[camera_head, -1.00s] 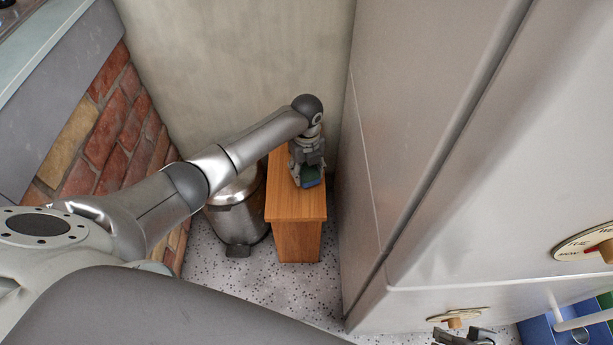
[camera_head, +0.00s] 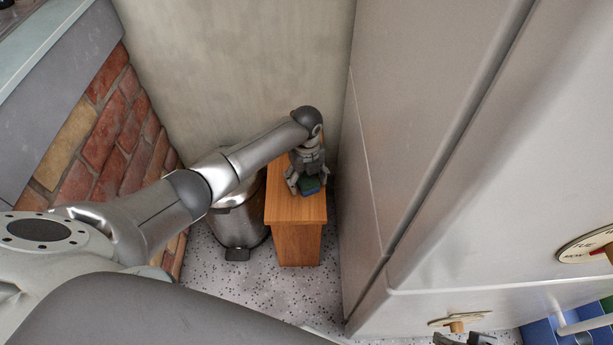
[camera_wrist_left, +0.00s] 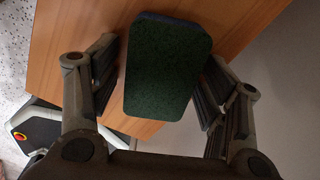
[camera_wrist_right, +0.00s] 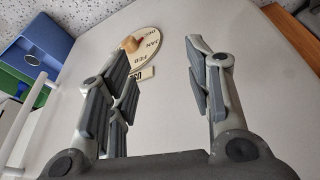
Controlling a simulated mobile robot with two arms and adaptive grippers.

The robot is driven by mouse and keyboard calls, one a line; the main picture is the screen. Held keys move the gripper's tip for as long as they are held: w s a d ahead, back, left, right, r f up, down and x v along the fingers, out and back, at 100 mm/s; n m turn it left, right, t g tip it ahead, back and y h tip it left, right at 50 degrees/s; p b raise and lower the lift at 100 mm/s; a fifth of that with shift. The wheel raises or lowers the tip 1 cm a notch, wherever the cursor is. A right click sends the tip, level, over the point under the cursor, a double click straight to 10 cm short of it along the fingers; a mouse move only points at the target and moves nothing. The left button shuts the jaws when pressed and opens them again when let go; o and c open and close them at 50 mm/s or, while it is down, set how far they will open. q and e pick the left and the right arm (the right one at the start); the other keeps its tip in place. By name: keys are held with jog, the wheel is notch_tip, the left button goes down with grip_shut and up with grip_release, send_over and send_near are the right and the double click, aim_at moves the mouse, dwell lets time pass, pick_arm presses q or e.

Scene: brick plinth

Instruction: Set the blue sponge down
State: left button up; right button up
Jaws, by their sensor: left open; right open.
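The blue sponge (camera_head: 310,186) lies on top of a wooden cabinet (camera_head: 290,207). Its dark green face fills the middle of the left wrist view (camera_wrist_left: 163,68), where its edge looks bluish. My left gripper (camera_head: 309,183) is open, with its fingers on either side of the sponge. In the left wrist view a gap shows between the left finger and the sponge; the right finger is very close to it. My right gripper (camera_wrist_right: 155,65) is open and empty in front of a pale panel. Only its tip shows at the bottom of the head view.
A metal bin (camera_head: 237,220) stands just left of the wooden cabinet. A tall pale cabinet (camera_head: 440,150) rises close on the right. A brick wall (camera_head: 100,150) is at the left. A round sign (camera_wrist_right: 142,48) is on the panel before my right gripper.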

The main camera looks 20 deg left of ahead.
aim_at(306, 177)
pick_arm(q)
notch_tip(306, 177, up, 5)
jog(key=shift+f+p, duration=0.2)
jog(key=shift+p, duration=0.6)
notch_tip(306, 177, up, 6)
jog(key=shift+p, duration=0.8)
jog(key=s+d+f+n, duration=0.1)
jog(key=s, duration=0.1)
jog(key=s+d+f+n, duration=0.1)
jog(key=d+f, duration=0.1)
jog(key=s+d+f+n, duration=0.1)
jog(key=s+d+n, duration=0.1)
jog(key=shift+s+f+h, duration=0.3)
jog(key=shift+s+h, duration=0.05)
jog(key=shift+h, duration=0.05)
jog(key=s+d+f+n+t, duration=0.1)
jog(key=s+d+f+n, duration=0.25)
jog(key=s+n, duration=0.3)
jog(key=s+a+f+n+t, duration=0.1)
jog(key=s+a+n, duration=0.1)
jog(key=s+n, duration=0.5)
jog(key=s+a+f+n+t, duration=0.1)
jog(key=s+a+n, duration=0.2)
jog(key=s+n, duration=0.4)
jog(key=shift+s+y, duration=0.3)
jog(key=shift+s, duration=0.35)
pick_arm(e)
jog(key=x, duration=0.7)
jog(key=shift+s+f+g, duration=0.3)
jog(key=shift+f, duration=0.1)
